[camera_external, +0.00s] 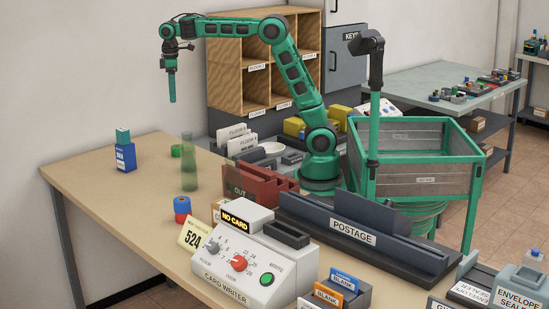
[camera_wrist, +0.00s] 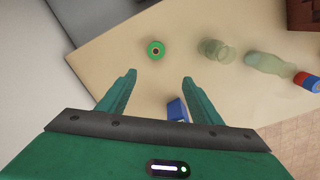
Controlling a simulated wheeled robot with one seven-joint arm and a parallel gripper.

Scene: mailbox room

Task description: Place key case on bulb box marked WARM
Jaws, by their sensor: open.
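In the external view a blue box (camera_external: 125,157) with small white lettering, too small to read, stands upright near the table's left end. A teal block with a white band (camera_external: 122,136) sits on top of it; I cannot tell if this is the key case. My gripper (camera_external: 172,97) is high above the table, right of the box, pointing down. In the wrist view its two fingers (camera_wrist: 155,82) are apart with nothing held. A blue object (camera_wrist: 178,109) shows below them, partly hidden by the right finger; it is probably this box. I cannot make out a WARM mark.
A green ring (camera_external: 176,151), a translucent green bottle (camera_external: 188,170) and a red-and-blue roll (camera_external: 182,207) stand on the table (camera_external: 90,185). The card writer (camera_external: 240,262) and red tray (camera_external: 262,188) are nearer. The wooden shelf (camera_external: 228,75) stands behind my arm. The table's left end has free room.

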